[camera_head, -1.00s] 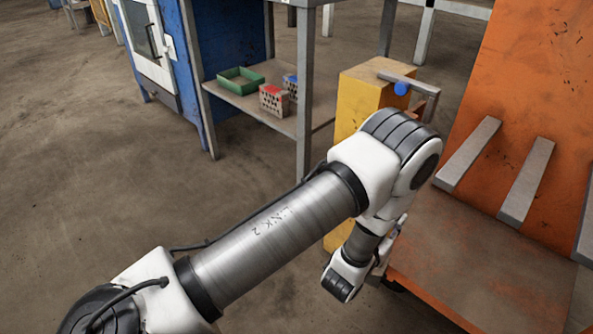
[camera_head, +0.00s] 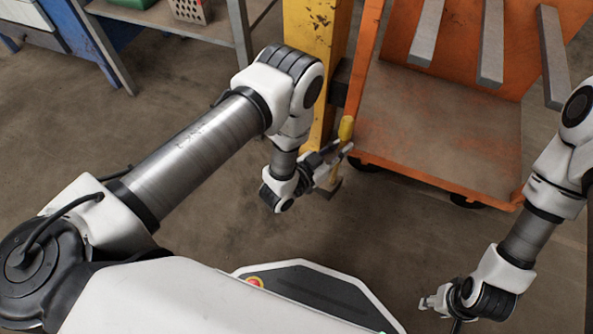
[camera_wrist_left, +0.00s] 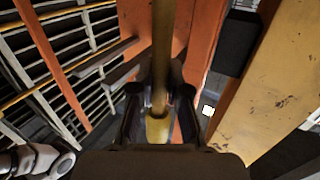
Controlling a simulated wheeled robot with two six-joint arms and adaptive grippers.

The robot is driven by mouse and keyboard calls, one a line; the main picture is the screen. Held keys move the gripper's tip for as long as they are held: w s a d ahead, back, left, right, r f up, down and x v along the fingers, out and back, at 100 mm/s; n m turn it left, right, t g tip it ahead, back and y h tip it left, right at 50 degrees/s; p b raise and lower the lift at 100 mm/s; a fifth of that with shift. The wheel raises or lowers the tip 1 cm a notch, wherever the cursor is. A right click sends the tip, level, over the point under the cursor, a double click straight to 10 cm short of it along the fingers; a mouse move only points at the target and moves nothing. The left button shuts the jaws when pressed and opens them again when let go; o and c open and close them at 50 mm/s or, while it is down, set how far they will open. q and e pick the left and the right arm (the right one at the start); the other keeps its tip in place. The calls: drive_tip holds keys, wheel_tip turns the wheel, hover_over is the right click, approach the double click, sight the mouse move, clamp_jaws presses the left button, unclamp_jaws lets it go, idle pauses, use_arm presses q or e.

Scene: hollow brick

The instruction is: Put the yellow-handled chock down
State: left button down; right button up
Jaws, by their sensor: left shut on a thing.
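My left gripper (camera_head: 338,154) is in front of the yellow post, at the near left corner of the orange cart. It is shut on the yellow handle of the chock (camera_head: 346,128). In the left wrist view, the yellow grip (camera_wrist_left: 157,129) sits between the fingers (camera_wrist_left: 158,105), and a brownish-yellow rod runs up from it.
The orange cart (camera_head: 400,178) has a flat deck and grey bars on its back panel. The yellow post (camera_head: 318,30) stands left of it, with a dark block (camera_head: 340,82) between. A workbench (camera_head: 218,30) is at upper left. Bare floor (camera_head: 390,235) lies before the cart.

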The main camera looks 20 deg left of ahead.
use_arm(q)
wheel_tip(320, 180, down, 2)
drive_tip(key=s+d+m+h, duration=0.1)
drive_tip(key=s+d+h, duration=0.1)
drive_tip(key=d, duration=0.1)
drive_tip(key=w+a+f+b, duration=0.2)
drive_tip(key=w+a+b, duration=0.1)
drive_tip(key=a, duration=0.4)
drive_tip(key=w+a+f+g+b, duration=0.1)
drive_tip(key=w+a+f+b, duration=0.2)
drive_tip(key=a+b, duration=0.3)
drive_tip(key=shift+w+a+f+b, duration=0.35)
drive_tip(key=shift+w+a, duration=0.2)
drive_tip(key=shift+w, duration=0.1)
drive_tip(key=c, duration=1.2)
unclamp_jaws()
drive_tip(key=shift+o, duration=0.2)
